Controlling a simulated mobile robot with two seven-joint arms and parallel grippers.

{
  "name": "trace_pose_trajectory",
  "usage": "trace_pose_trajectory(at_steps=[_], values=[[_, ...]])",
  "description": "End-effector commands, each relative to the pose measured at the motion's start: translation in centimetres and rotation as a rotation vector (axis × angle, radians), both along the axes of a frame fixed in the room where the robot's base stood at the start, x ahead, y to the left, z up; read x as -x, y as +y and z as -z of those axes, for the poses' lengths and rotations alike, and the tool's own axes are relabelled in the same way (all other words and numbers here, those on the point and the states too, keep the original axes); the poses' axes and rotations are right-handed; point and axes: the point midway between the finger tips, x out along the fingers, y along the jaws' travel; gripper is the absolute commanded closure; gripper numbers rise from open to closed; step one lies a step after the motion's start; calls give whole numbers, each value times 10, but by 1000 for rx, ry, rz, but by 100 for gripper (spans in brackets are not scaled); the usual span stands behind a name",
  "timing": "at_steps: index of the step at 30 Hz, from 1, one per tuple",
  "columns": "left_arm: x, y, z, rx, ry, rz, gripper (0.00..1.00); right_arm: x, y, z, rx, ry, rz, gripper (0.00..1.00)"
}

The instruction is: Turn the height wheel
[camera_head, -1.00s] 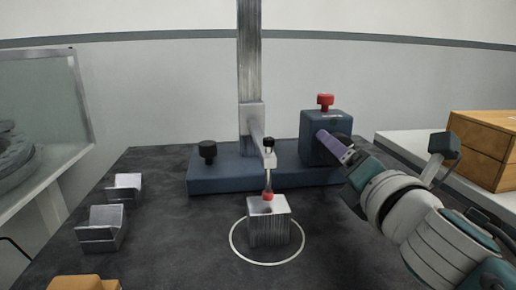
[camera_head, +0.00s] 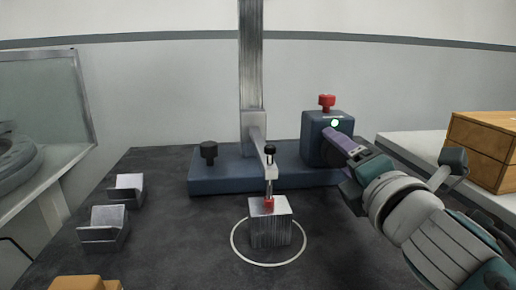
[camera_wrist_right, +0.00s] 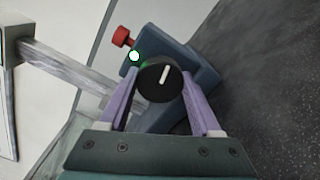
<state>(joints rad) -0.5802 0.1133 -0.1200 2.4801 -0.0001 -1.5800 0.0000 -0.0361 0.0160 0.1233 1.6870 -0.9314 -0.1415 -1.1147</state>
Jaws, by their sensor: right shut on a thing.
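The height wheel, a black round knob with a white mark (camera_wrist_right: 160,80), sits on the face of the blue box (camera_head: 315,150) at the stand's right end. My right gripper (camera_head: 335,145) is shut on this wheel, with one purple finger on each side of it in the right wrist view (camera_wrist_right: 162,98). In the head view the gripper hides the wheel. A grey arm (camera_head: 257,137) on the metal column (camera_head: 251,70) carries a probe with a red tip (camera_head: 269,204). The tip is at the top of a metal block (camera_head: 271,228), apparently touching it. My left gripper is not in view.
A green light (camera_head: 335,123) is lit on the box, below a red knob (camera_head: 327,101). A black knob (camera_head: 209,150) stands on the blue base's left side. Metal V-blocks (camera_head: 104,230) lie at left, and a wooden box (camera_head: 484,150) stands at right.

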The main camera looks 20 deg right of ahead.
Motion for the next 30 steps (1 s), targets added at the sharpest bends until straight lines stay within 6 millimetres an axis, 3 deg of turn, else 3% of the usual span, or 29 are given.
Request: trace_pose_trajectory(at_steps=[1, 2, 9, 24, 30], values=[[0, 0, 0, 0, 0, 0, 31, 0, 0, -1, 1, -1, 0, 90], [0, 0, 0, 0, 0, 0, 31, 0, 0, -1, 1, -1, 0, 34], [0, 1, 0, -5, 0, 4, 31, 0, 0, 0, 2, 0, 0, 7], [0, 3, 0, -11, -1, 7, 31, 1, -1, 3, 12, 9, 2, 5], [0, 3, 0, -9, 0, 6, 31, 1, -2, 3, 237, 65, 3, 5]])
